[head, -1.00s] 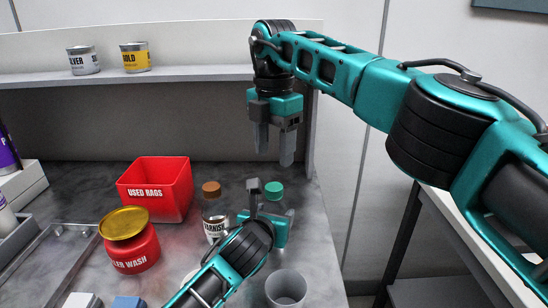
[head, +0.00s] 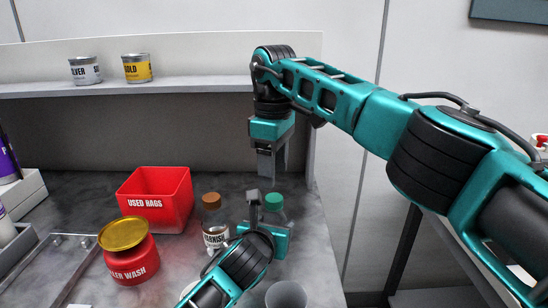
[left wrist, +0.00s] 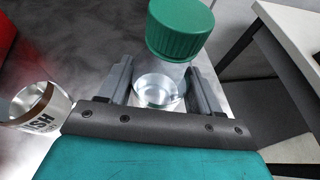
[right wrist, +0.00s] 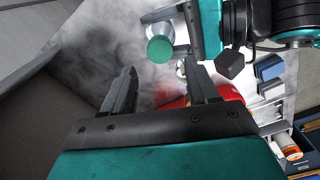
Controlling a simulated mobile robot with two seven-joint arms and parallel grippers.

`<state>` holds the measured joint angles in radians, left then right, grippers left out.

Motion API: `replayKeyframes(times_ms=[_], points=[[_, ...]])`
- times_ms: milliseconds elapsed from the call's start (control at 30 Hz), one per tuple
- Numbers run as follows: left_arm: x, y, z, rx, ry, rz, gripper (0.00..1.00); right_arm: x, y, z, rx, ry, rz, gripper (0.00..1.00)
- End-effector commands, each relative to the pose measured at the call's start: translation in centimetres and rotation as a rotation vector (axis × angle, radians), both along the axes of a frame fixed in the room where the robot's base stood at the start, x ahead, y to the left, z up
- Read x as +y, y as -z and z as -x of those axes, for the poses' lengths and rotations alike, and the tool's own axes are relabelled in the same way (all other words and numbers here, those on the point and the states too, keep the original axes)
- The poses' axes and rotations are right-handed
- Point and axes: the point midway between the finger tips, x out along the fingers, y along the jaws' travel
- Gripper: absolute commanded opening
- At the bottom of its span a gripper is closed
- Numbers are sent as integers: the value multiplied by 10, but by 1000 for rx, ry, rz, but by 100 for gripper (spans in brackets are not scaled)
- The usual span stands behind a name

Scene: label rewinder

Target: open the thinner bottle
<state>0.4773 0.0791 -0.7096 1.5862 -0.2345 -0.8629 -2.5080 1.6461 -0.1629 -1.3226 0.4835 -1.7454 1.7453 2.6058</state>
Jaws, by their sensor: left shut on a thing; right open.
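The clear bottle with a green cap (head: 274,201) stands upright on the grey bench; its label is hidden. My left gripper (head: 268,228) is shut around the bottle's body, below the cap. In the left wrist view its fingers flank the clear bottle (left wrist: 158,88), and the green cap (left wrist: 180,30) is on top, clear of the fingers. My right gripper (head: 272,165) points down, open and empty, above the green cap. In the right wrist view the green cap (right wrist: 160,48) appears beyond the open fingertips.
A brown-capped varnish bottle (head: 215,234) stands close left of the held bottle. A red used rags bin (head: 157,207) and a red wash can (head: 132,264) are further left. A grey cup (head: 287,294) is in front. A shelf with two tins (head: 137,67) runs behind.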

Motion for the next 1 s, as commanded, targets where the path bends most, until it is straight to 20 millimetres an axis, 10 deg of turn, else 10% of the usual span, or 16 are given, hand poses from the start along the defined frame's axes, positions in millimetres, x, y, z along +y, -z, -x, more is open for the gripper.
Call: replayKeyframes(times_ms=[300,733,1000], points=[[0,1,0,2,0,-1,0,-1,48,0,2,-1,1,59],[0,1,0,2,0,-1,0,-1,60,0,-1,-1,1,59],[0,1,0,2,0,-1,0,-1,60,0,-1,-1,1,35]])
